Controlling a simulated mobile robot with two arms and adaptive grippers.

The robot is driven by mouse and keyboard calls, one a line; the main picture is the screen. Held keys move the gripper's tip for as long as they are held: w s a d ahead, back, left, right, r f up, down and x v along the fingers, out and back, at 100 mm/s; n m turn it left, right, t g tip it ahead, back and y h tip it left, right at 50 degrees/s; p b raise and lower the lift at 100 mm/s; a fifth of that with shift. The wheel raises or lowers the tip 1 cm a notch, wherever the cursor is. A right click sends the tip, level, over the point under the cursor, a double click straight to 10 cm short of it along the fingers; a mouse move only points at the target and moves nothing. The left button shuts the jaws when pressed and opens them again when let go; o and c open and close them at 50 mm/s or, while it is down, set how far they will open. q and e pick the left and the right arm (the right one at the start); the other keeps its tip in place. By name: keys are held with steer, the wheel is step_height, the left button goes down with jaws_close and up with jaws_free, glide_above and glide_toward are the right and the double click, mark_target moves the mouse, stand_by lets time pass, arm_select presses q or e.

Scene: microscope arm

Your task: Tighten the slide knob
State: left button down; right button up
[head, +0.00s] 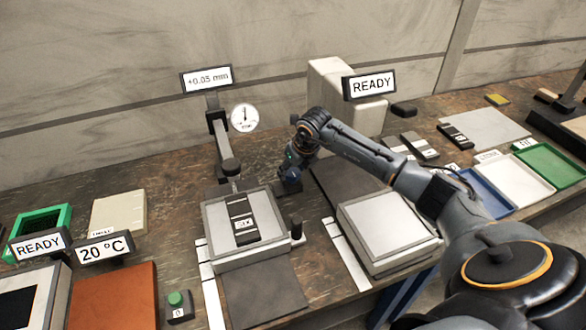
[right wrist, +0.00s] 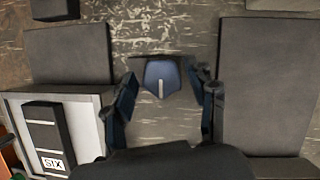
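A dark blue knob with a white line (right wrist: 160,78), which I take to be the slide knob, shows in the right wrist view. My right gripper (right wrist: 163,100) is open, one finger on each side of the knob in that view; I cannot tell whether either touches it. In the head view, my right gripper (head: 288,182) points down at the right rear of the grey stage, and the knob is not clearly visible there. The grey stage (head: 212,222) bears a dark block labelled SIX (head: 241,215), also in the right wrist view (right wrist: 48,138). My left gripper is out of view.
A post with a gauge (head: 245,118) and a +0.05 mm sign (head: 206,79) stands behind the stage. A second light plate (head: 390,230) lies to the right. A small dark knob (head: 296,230) is at the stage's right side. Trays (head: 552,166) fill the far right.

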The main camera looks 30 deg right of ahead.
steer(key=c, duration=0.8)
steer(key=shift+o, duration=0.2)
